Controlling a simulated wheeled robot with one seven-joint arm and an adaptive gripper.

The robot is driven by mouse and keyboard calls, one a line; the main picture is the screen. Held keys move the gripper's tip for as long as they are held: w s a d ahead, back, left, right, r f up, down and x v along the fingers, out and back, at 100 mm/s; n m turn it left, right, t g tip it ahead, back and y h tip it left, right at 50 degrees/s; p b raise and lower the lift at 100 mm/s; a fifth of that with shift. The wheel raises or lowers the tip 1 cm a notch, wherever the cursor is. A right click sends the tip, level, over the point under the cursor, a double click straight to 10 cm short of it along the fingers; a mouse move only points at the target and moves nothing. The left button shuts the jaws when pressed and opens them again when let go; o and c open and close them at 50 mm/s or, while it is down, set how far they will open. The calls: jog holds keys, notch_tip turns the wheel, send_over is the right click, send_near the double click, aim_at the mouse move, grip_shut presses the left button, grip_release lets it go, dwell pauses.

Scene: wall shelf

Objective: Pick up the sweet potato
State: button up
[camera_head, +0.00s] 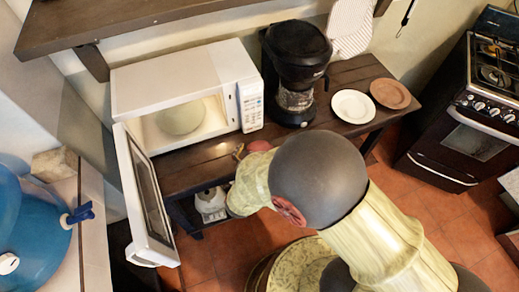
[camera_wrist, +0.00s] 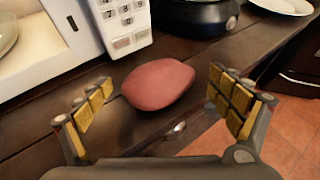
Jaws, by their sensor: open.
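The sweet potato (camera_wrist: 157,84) is a reddish, rounded lump lying on the dark wooden table (camera_wrist: 90,130), in front of the microwave's keypad side. In the wrist view my gripper (camera_wrist: 165,103) is open, with its yellow-padded fingers apart on the left and right of the sweet potato. Neither finger visibly touches it. In the head view my arm hides most of the sweet potato; a small reddish patch (camera_head: 260,146) shows beside my gripper (camera_head: 240,153).
A white microwave (camera_head: 190,85) stands with its door (camera_head: 147,195) swung open toward the front. A black coffee maker (camera_head: 296,70) is to its right, then a white plate (camera_head: 353,106) and a brown plate (camera_head: 390,94). A stove (camera_head: 465,110) stands at the right.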

aim_at(260, 144)
jog(key=c, duration=0.3)
jog(key=c, duration=1.1)
jog(key=shift+r, duration=0.1)
jog(key=shift+w+r+p, duration=0.1)
jog(key=shift+r+p, duration=0.2)
jog(key=shift+r, duration=0.25)
jog(key=c, duration=0.7)
notch_tip(260, 144, up, 3)
jog(key=shift+f+p, duration=0.2)
jog(key=shift+p, duration=0.3)
jog(key=shift+c, duration=1)
jog(key=s+r, duration=0.1)
jog(key=r, duration=0.1)
jog(key=s+d+r+p, duration=0.1)
jog(key=s, duration=0.1)
jog(key=s+d+r+p, duration=0.1)
jog(key=r, duration=0.1)
jog(key=shift+s+d+r, duration=0.15)
jog(key=shift+d+r, duration=0.1)
jog(key=shift+r, duration=0.05)
grip_shut()
jog(key=s+d+r+p, duration=0.2)
jog(key=s+d+r, duration=0.1)
jog(key=s, duration=0.5)
jog(key=shift+d+r, duration=0.25)
jog(key=shift+d, duration=0.6)
